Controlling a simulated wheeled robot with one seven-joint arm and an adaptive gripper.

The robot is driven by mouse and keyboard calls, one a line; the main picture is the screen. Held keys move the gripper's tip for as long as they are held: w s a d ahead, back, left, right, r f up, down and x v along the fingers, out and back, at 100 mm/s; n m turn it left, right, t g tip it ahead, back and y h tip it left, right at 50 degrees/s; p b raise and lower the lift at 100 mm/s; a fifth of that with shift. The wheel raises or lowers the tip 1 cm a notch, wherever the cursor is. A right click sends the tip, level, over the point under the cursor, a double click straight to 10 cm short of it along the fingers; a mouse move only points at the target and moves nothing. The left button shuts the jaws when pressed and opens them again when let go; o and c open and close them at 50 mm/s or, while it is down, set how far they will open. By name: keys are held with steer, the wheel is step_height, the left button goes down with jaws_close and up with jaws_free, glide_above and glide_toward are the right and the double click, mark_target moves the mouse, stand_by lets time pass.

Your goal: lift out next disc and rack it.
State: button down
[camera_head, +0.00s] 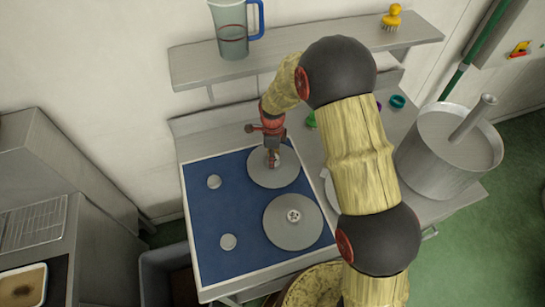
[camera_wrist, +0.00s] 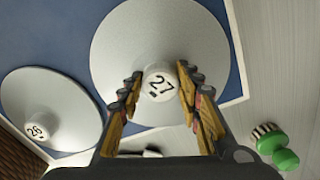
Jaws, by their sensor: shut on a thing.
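A grey disc marked 27 (camera_wrist: 125,60) lies at the back right of the blue panel (camera_head: 215,265); it also shows in the head view (camera_head: 262,178). My gripper (camera_wrist: 159,88) is shut on its raised central knob, with a finger on each side, and in the head view my gripper (camera_head: 272,158) reaches down from above. I cannot tell whether the disc touches the panel. A second grey disc, marked 26 (camera_wrist: 40,85), lies in front of it, apart from my gripper, and shows in the head view (camera_head: 280,232).
Two small grey round pieces (camera_head: 214,182) (camera_head: 228,242) sit on the panel's left. A steel pot (camera_head: 440,165) stands right. A green brush (camera_wrist: 275,145) lies near disc 27. A shelf (camera_head: 190,66) behind holds a jug (camera_head: 233,35) and yellow brush (camera_head: 392,18).

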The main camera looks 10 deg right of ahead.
steer(key=shift+f, duration=0.5)
steer(key=c, duration=1.2)
jaws_free()
steer(key=shift+o, duration=0.2)
step_height(320, 180, up, 12)
